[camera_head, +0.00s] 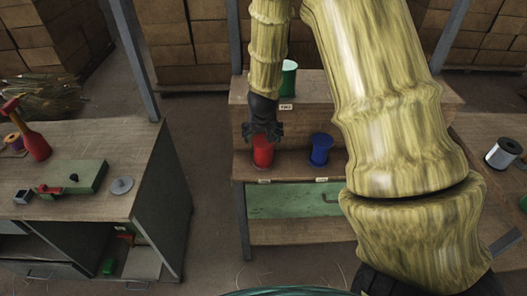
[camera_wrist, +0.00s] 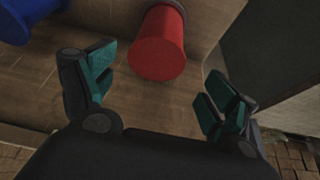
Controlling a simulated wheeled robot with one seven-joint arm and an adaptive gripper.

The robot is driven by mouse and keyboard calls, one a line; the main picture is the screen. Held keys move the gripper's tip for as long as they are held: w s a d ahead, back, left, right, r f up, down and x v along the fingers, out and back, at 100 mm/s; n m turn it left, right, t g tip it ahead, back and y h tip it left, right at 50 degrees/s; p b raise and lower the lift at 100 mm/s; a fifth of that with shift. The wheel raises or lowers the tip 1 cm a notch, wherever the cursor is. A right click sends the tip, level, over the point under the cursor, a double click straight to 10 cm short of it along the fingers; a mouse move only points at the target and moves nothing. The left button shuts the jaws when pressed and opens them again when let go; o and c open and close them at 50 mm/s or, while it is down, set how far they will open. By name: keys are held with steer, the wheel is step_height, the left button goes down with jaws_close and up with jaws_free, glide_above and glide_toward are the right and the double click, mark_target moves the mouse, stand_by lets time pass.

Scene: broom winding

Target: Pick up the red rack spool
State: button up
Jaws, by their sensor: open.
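The red spool (camera_head: 263,152) stands on the lower shelf of the wooden rack (camera_head: 285,165), left of the blue spool (camera_head: 320,149). My gripper (camera_head: 262,132) hangs from above at the red spool's top and hides part of it. In the wrist view the red spool (camera_wrist: 158,48) lies beyond and between the open fingers of my gripper (camera_wrist: 160,95), with no finger visibly touching it. The blue spool (camera_wrist: 40,20) shows at the upper left there.
A green spool (camera_head: 289,78) stands on the upper shelf behind my arm. A workbench (camera_head: 75,205) on the left holds a red bottle-like object (camera_head: 35,143) and a green box (camera_head: 80,177). A grey-white spool (camera_head: 503,153) lies on the right bench. Metal posts flank the rack.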

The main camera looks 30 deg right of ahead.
mark_target(263, 143)
steer(key=shift+p+x, duration=0.5)
steer(key=shift+x, duration=2.1)
steer(key=shift+w+d+f+p, duration=0.1)
steer(key=shift+d+f+p, duration=0.15)
steer(key=shift+f+p, duration=0.35)
steer(key=shift+p+x, duration=0.6)
steer(key=shift+x, duration=1.4)
steer(key=shift+d, duration=0.1)
steer(key=shift+c, duration=0.4)
steer(key=c, duration=1)
